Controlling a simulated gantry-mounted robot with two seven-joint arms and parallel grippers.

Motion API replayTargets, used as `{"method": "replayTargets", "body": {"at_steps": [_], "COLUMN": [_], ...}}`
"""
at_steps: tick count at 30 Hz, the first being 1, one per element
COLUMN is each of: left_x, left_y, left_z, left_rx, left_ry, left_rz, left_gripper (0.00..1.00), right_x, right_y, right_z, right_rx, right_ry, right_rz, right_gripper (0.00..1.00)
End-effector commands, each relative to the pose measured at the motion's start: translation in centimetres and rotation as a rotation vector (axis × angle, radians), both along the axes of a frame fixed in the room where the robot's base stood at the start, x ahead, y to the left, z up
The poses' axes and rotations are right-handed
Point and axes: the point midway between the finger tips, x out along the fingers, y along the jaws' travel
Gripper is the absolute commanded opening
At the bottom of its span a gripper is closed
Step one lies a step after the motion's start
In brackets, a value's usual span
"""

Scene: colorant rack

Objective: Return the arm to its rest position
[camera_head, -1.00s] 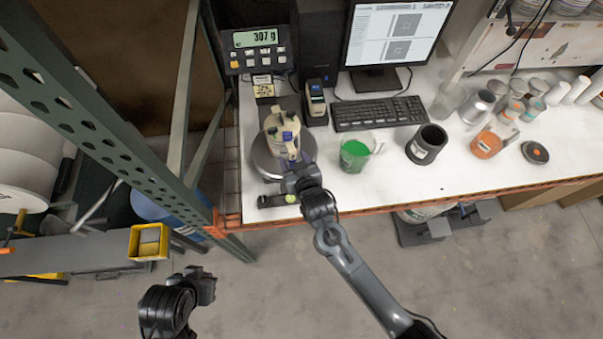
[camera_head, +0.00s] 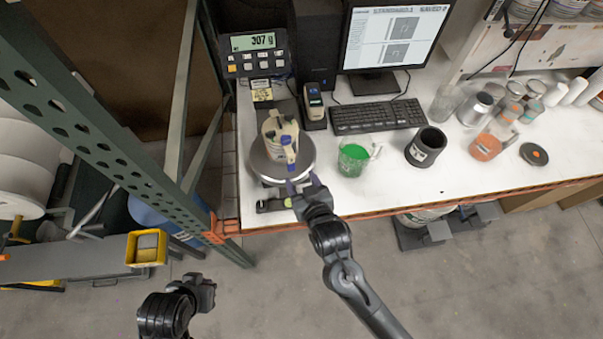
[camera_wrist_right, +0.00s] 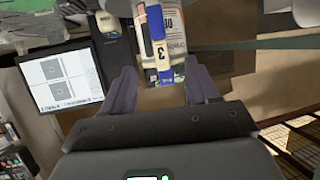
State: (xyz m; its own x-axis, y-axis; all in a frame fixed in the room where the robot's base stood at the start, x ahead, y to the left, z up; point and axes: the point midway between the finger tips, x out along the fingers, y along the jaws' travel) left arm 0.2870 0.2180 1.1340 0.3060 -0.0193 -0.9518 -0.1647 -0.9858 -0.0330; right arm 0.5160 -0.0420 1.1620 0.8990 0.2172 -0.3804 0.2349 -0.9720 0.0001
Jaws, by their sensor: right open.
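My right gripper (camera_head: 297,190) is in front of the scale at the table's front edge. In the right wrist view its two purple-grey fingers (camera_wrist_right: 161,80) are spread apart. A cream container with blue parts (camera_head: 280,136) stands on the round scale pan (camera_head: 262,167). In the right wrist view the labelled container (camera_wrist_right: 177,42) and a blue-tipped piece marked 3 (camera_wrist_right: 157,48) appear beyond and between the fingers, with nothing gripped. My left gripper (camera_head: 207,290) hangs over the floor at lower left; its jaws are too small to judge.
A cup of green colorant (camera_head: 352,162), a black cup (camera_head: 426,148), a keyboard (camera_head: 378,116) and several jars stand to the right. A green rack post (camera_head: 120,155) rises at left. The floor in front of the table is clear around my right arm.

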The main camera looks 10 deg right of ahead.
Motion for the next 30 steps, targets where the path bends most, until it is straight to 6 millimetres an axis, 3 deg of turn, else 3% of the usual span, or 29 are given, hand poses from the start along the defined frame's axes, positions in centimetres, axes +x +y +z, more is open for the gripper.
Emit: {"method": "replayTargets", "body": {"at_steps": [5,10,14,18,21,25,30], "left_x": [0.0,0.0,0.0,0.0,0.0,0.0,0.0], "left_y": [0.2,0.2,0.2,0.1,0.0,-0.1,-0.2], "left_z": [0.2,1.6,3.5,5.6,6.4,6.6,6.3], "left_rx": [0.007,0.008,0.008,0.005,0.002,-0.004,-0.006], "left_ry": [0.0,0.0,0.001,-0.001,-0.002,-0.002,0.0], "left_rz": [-0.004,-0.005,-0.004,-0.004,-0.001,0.002,0.003], "left_gripper": [0.0,0.0,0.0,0.0,0.0,0.0,0.0], "right_x": [-0.3,-3.0,-6.2,-11.7,-15.3,-18.8,-21.4], "right_y": [0.0,-1.2,-5.4,-11.1,-14.1,-16.7,-17.6], "right_z": [-0.2,-2.3,-2.0,-0.5,0.9,2.9,4.1], "right_rx": [0.001,-0.006,-0.003,-0.035,-0.075,-0.137,-0.19], "right_ry": [0.007,0.082,0.153,0.346,0.488,0.631,0.759], "right_rz": [0.0,-0.02,-0.073,-0.098,-0.101,-0.097,-0.083], "right_gripper": [0.6,0.6,0.6,0.6,0.6,0.6,0.6]}}
